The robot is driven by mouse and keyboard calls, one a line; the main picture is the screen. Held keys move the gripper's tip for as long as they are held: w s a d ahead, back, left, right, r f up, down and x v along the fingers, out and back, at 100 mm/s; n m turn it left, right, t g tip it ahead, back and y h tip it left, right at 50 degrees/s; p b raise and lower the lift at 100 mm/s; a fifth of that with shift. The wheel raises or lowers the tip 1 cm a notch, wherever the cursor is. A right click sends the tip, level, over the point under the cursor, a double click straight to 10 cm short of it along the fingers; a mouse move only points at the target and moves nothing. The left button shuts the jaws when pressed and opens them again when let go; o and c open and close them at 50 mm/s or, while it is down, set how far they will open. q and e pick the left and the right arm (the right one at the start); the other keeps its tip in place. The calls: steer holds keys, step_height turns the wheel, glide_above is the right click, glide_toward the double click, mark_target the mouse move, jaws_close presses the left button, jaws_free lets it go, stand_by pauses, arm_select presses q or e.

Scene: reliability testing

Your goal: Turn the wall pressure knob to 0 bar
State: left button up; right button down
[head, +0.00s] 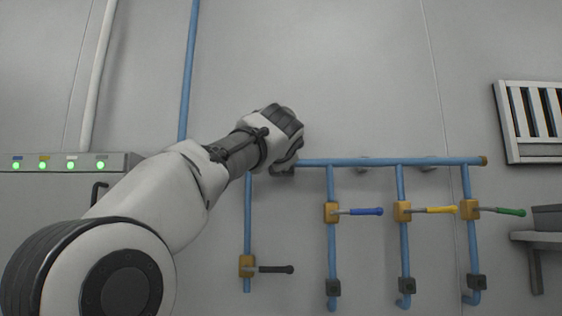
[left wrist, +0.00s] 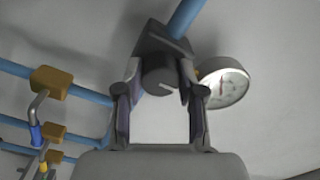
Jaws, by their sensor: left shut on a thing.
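The pressure knob (left wrist: 157,78), dark grey with a pale mark on its face, sits on the blue pipe in the left wrist view. My left gripper (left wrist: 160,70) has its two fingers on either side of the knob and is shut on it. A round gauge (left wrist: 224,88) with a white dial is just right of the fingers; its reading is too small to tell. In the head view my left gripper (head: 286,158) is at the left end of the horizontal blue pipe, and my arm hides the knob and gauge. My right gripper is in neither view.
Blue pipes (head: 400,162) run along the wall to the right, with blue (head: 365,212), yellow (head: 440,210), green (head: 510,211) and black (head: 276,269) valve handles below. A grey cabinet (head: 40,200) with green lights stands left. A vent (head: 535,120) is far right.

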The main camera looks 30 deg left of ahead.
arm_select(q)
steer(key=shift+w+f, duration=0.1)
steer(key=shift+f, duration=0.25)
steer(key=o, duration=1.1)
steer(key=shift+o, duration=0.2)
steer(key=shift+r, duration=0.15)
steer(key=shift+r, duration=0.1)
